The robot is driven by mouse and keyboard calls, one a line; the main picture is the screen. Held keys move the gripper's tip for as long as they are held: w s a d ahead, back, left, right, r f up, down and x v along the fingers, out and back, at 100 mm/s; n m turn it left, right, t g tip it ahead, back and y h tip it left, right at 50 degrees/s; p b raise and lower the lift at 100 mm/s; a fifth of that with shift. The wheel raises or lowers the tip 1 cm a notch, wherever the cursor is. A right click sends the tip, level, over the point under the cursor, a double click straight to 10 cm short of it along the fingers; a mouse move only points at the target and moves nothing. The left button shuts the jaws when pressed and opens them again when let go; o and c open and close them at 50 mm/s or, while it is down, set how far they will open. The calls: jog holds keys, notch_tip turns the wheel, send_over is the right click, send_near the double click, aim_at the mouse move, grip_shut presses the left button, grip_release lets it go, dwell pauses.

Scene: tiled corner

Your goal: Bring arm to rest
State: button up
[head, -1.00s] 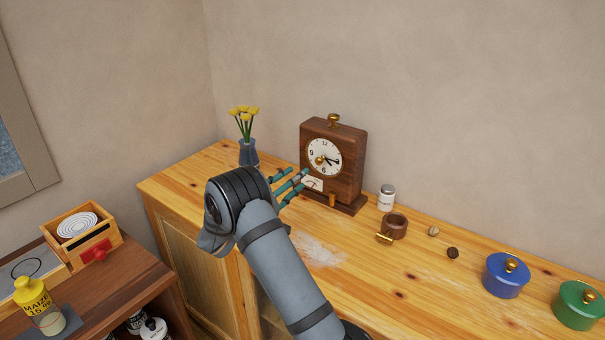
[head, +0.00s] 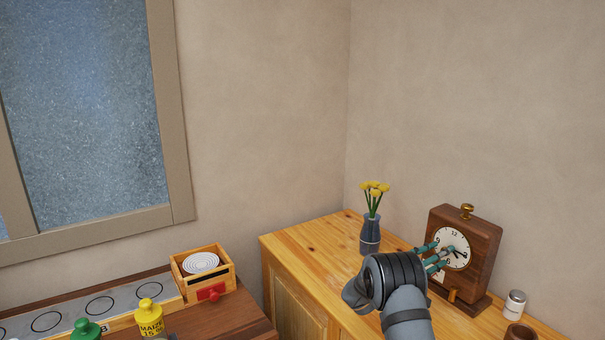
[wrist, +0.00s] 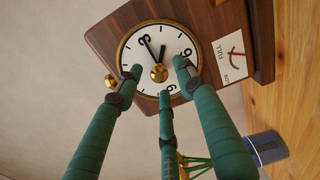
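My gripper (head: 434,257) is in front of the wooden clock (head: 484,250) on the light wood cabinet in the head view. In the wrist view, the three green fingers of my gripper (wrist: 153,84) are spread apart and empty. Their tips overlap the lower part of the white clock face (wrist: 172,38) around its brass centre knob (wrist: 159,73). I cannot tell whether any fingertip touches the clock. A small panel marked FULL and LOW (wrist: 231,57) shows beside the dial.
A blue vase (head: 370,236) with yellow flowers stands left of the clock on the cabinet (head: 310,240). A white jar (head: 514,303) and a brown cup (head: 520,332) are at right.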

jog(key=x, duration=0.3)
jog(key=shift+r, duration=0.15)
jog(key=shift+a+r+p, duration=0.1)
jog(key=shift+p, duration=0.75)
jog(key=shift+n+p, duration=0.35)
jog(key=shift+n, duration=0.05)
jog(key=shift+f, duration=0.3)
